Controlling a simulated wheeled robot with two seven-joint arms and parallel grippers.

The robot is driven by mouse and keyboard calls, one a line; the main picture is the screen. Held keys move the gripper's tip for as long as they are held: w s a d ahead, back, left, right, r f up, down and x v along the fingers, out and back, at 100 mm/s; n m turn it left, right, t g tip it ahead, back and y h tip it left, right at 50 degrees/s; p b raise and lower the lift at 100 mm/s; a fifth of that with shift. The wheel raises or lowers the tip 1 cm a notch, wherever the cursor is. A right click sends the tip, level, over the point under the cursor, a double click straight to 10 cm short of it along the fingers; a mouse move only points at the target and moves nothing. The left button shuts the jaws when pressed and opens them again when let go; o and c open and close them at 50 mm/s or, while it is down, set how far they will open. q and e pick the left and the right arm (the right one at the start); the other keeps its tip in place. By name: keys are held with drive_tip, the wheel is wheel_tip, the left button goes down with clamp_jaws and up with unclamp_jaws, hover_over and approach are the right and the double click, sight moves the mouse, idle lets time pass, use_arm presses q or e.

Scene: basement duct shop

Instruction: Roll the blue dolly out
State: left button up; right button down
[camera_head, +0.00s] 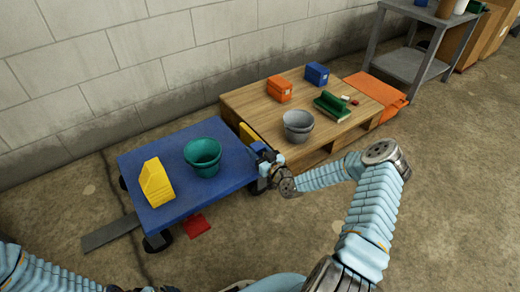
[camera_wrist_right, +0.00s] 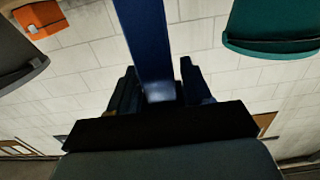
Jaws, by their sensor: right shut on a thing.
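The blue dolly (camera_head: 165,207) stands on dark wheels beside a wooden pallet and carries a green bucket (camera_head: 203,157) and a yellow object with a sloped side (camera_head: 155,182). My right gripper (camera_head: 263,164) is at the dolly's right edge, on the side facing the pallet. In the right wrist view a blue bar (camera_wrist_right: 145,40) runs down between the two dark fingers (camera_wrist_right: 158,92), which are shut on it. It looks like part of the dolly. Part of my left arm shows at the lower left of the head view; its gripper is out of view.
A red item (camera_head: 195,225) and a grey strip (camera_head: 110,232) lie by the dolly's front. A block wall stands behind.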

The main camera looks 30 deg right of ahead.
drive_tip(key=a, duration=0.7)
drive_tip(key=s+a, duration=0.1)
drive_tip(key=a, duration=1.3)
drive_tip(key=shift+s+a, duration=0.1)
drive_tip(key=shift+s, duration=0.25)
drive_tip(key=shift+a, duration=0.1)
drive_tip(key=c, duration=0.8)
unclamp_jaws()
drive_tip(key=shift+r, duration=0.1)
drive_tip(key=s+d+p, duration=0.1)
drive_tip(key=s, duration=1.2)
drive_tip(key=shift+s+d, duration=0.15)
drive_tip(key=shift+s, duration=0.25)
